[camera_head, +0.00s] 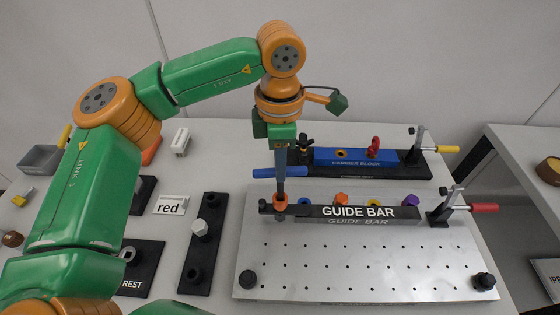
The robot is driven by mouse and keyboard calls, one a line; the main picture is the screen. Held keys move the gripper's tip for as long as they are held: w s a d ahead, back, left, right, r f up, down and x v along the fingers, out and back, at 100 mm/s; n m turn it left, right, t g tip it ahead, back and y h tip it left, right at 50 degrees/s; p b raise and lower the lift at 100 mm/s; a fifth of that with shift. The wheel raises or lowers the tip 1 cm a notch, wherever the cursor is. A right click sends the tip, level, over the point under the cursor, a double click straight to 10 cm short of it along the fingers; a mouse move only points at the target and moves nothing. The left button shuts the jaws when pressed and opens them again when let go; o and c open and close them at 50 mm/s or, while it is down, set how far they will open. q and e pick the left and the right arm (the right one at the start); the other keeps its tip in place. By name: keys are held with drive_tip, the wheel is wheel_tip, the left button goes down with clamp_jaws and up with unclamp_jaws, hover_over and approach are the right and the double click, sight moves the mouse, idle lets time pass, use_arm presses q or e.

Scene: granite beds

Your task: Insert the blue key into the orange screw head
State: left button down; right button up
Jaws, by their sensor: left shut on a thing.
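My left gripper (281,160) points straight down over the left end of the guide bar (320,212), shut on the blue key. The blue key (265,173) has a blue cross handle lying sideways and a dark upright shaft. The shaft's lower end meets an orange round piece (280,204) at the bar's left end; I cannot tell whether it is inside it or only in front of it. Another orange, hex-shaped head (341,198) stands behind the bar, farther right and apart from the key. My right gripper is not in view.
The guide bar lies on a silver plate (350,262) full of holes, with a red-handled clamp (482,208) at its right. Behind it is a blue carrier block (345,157).

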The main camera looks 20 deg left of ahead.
use_arm(q)
drive_tip(key=shift+f+b, duration=0.7)
drive_tip(key=shift+f, duration=0.2)
drive_tip(key=c, duration=0.7)
unclamp_jaws()
wheel_tip(320, 180, up, 6)
drive_tip(key=p, duration=0.4)
drive_tip(key=shift+f, duration=0.4)
wheel_tip(320, 180, up, 7)
drive_tip(key=shift+s+r, duration=0.1)
drive_tip(key=shift+s, duration=0.05)
